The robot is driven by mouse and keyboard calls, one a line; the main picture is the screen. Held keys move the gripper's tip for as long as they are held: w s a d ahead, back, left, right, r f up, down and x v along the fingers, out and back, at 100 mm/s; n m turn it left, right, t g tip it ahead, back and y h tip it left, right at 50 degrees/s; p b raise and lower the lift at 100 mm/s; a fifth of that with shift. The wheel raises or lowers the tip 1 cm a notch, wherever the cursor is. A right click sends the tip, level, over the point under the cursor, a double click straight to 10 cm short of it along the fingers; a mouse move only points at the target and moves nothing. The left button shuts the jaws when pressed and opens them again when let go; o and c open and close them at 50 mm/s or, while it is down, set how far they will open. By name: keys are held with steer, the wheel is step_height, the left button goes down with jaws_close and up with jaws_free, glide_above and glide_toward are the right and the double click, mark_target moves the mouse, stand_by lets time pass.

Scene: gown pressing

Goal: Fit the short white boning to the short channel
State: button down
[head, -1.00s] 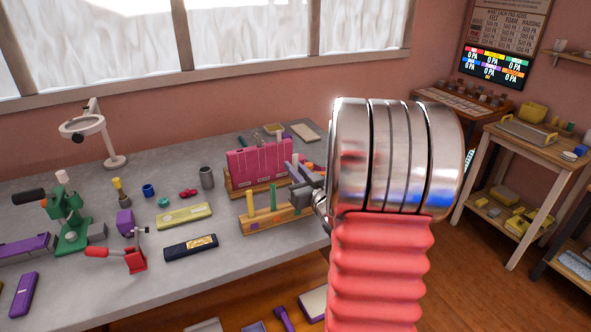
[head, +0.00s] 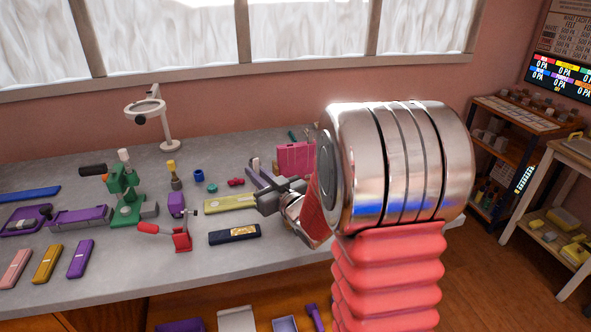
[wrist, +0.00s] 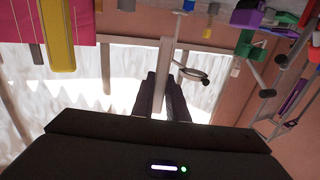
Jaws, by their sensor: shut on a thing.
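My gripper (head: 256,176) is shut on a white strip, which I take to be the short white boning (head: 256,163). In the wrist view the strip (wrist: 163,72) stands out between the two dark fingers (wrist: 161,92). The pink gown block (head: 294,158) stands to the right of my gripper on the grey bench, partly hidden by my arm. Its pink face (wrist: 20,22) shows at the upper left of the wrist view. I cannot make out the short channel on it.
A yellow-green case (head: 222,203) and a dark case (head: 234,235) lie left of my gripper. A red clamp (head: 180,238), a green stand (head: 127,205) and a lamp magnifier (head: 150,108) stand farther left. The bench front by the dark case is clear.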

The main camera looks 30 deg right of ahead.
steer(key=w+a+n+y, duration=0.1)
steer(key=a+n+y, duration=0.1)
steer(key=a, duration=1.2)
steer(key=shift+w+a+g+y, duration=0.25)
steer(key=shift+w+g+y, duration=0.15)
steer(key=shift+y, duration=0.4)
steer(key=shift+d, duration=0.65)
steer(key=shift+s, duration=0.1)
